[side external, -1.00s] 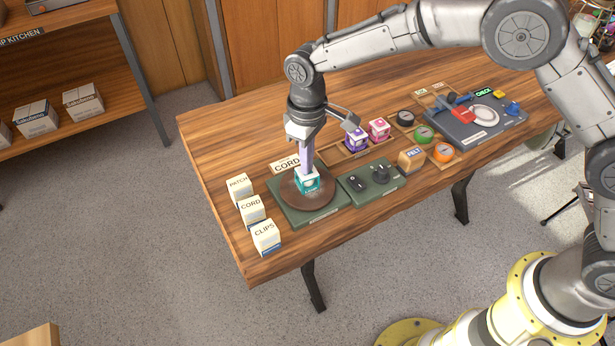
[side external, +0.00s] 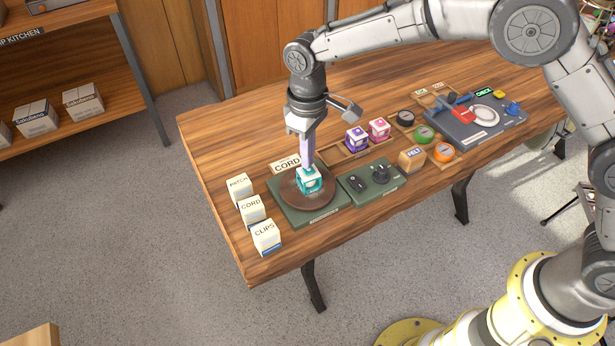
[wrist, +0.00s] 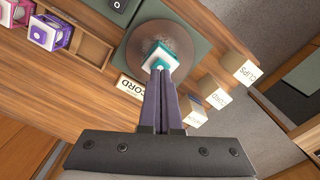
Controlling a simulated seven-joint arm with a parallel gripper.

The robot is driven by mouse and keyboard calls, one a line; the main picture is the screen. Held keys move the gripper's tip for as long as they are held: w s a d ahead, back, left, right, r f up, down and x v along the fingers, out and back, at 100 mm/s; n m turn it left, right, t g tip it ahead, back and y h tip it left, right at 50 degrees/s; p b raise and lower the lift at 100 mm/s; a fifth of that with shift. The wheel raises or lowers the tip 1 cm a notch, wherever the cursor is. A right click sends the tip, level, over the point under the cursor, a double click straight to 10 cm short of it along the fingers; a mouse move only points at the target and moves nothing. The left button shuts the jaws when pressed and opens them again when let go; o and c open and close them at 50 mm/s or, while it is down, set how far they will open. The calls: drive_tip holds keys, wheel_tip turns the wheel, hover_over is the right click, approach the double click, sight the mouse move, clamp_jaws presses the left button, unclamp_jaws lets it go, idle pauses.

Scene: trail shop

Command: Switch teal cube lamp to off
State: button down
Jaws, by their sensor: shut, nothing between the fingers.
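The teal cube lamp (side external: 309,182) with white faces stands on a round brown plate (side external: 325,199) set in a green base. It also shows in the wrist view (wrist: 160,58) just beyond my fingertips. My gripper (side external: 307,165) points down with its long purple fingers shut and nothing between them. The fingertips are at the top of the cube in the side view; whether they touch it I cannot tell. The wrist view shows the closed fingers (wrist: 158,72) ending at the cube's near edge. The lamp's switch cannot be made out.
A "CORD" sign (side external: 286,164) stands behind the plate. PATCH, CORD and CLIPS blocks (side external: 252,209) line the left edge. A green panel with black controls (side external: 370,181) is to the right. A wooden tray holds purple (side external: 356,139) and pink (side external: 379,130) cubes. The table's back left is clear.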

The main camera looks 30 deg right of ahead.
drive_tip(key=shift+r, duration=2.55)
drive_tip(key=shift+w, duration=0.1)
drive_tip(key=d+r+m+t, duration=0.1)
drive_tip(key=d+r+t, duration=0.1)
drive_tip(key=d+r, duration=0.7)
drive_tip(key=s+d+r+m+t, duration=0.2)
drive_tip(key=s+d+r+m, duration=0.1)
drive_tip(key=s+d+r, duration=0.65)
drive_tip(key=s+d+m+t, duration=0.15)
drive_tip(key=s+d, duration=0.35)
drive_tip(key=s, duration=0.8)
drive_tip(key=s+d+f, duration=0.1)
drive_tip(key=s+f, duration=0.5)
drive_tip(key=f, duration=0.1)
drive_tip(key=shift+s+f, duration=0.35)
drive_tip(key=shift+f, duration=0.05)
drive_tip(key=shift+m, duration=0.25)
